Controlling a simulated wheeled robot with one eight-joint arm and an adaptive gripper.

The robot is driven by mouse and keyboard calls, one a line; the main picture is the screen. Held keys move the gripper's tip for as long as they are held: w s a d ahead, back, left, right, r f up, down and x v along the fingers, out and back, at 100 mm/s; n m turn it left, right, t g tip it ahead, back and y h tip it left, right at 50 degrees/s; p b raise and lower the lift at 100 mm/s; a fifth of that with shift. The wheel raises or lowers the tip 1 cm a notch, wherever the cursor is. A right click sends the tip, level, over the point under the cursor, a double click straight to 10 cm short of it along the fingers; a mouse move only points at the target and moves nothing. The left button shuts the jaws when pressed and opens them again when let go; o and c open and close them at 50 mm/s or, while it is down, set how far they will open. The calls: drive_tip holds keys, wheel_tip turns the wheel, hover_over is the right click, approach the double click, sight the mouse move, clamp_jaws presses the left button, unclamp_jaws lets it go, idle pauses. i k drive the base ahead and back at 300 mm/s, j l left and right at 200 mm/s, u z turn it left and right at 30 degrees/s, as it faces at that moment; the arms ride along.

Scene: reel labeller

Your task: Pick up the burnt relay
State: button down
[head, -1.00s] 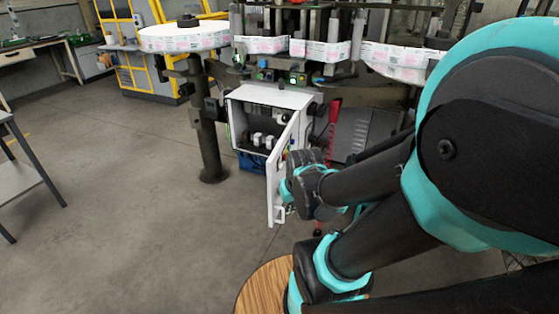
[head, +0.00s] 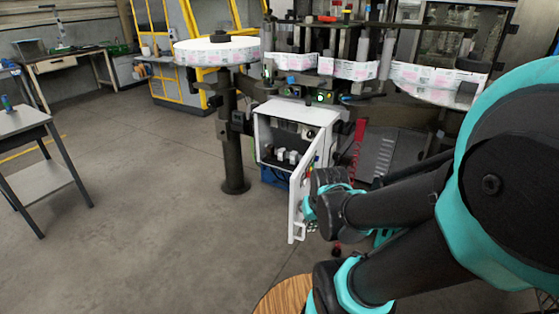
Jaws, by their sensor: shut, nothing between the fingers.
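The burnt relay cannot be told apart at this size. Several small whitish blocks (head: 286,155), which look like relays, sit in a row inside the open white cabinet (head: 296,110) under the labelling machine. The cabinet door (head: 297,204) is swung open toward me on its right side. My arm reaches in from the right, and its wrist is just right of the door, overlapping its edge in the picture. My gripper's fingers are hidden behind the wrist links. Whether the wrist touches the door I cannot tell.
The round reel table (head: 216,54) stands on a dark post (head: 232,150) left of the cabinet. A blue box (head: 275,177) lies under the cabinet. A grey side table (head: 22,122) stands at far left. The floor between is clear. A wooden round top (head: 280,300) is at the bottom.

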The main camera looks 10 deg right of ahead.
sight(270, 149)
drive_tip(key=z, duration=0.75)
drive_tip(key=j+z, duration=0.9)
drive_tip(key=j, duration=0.2)
drive_tip(key=k+j+z, duration=0.15)
drive_tip(key=j+z, duration=0.3)
drive_tip(key=k+j, duration=0.1)
drive_tip(key=j, duration=0.3)
drive_tip(key=k+j+z, duration=0.1)
drive_tip(key=j, duration=0.3)
drive_tip(key=k+j, duration=0.15)
drive_tip(key=j, duration=0.25)
drive_tip(key=k+j+z, duration=0.1)
drive_tip(key=j, duration=0.3)
drive_tip(key=k+j, duration=0.2)
drive_tip(key=j, duration=0.2)
drive_tip(key=i, duration=0.35)
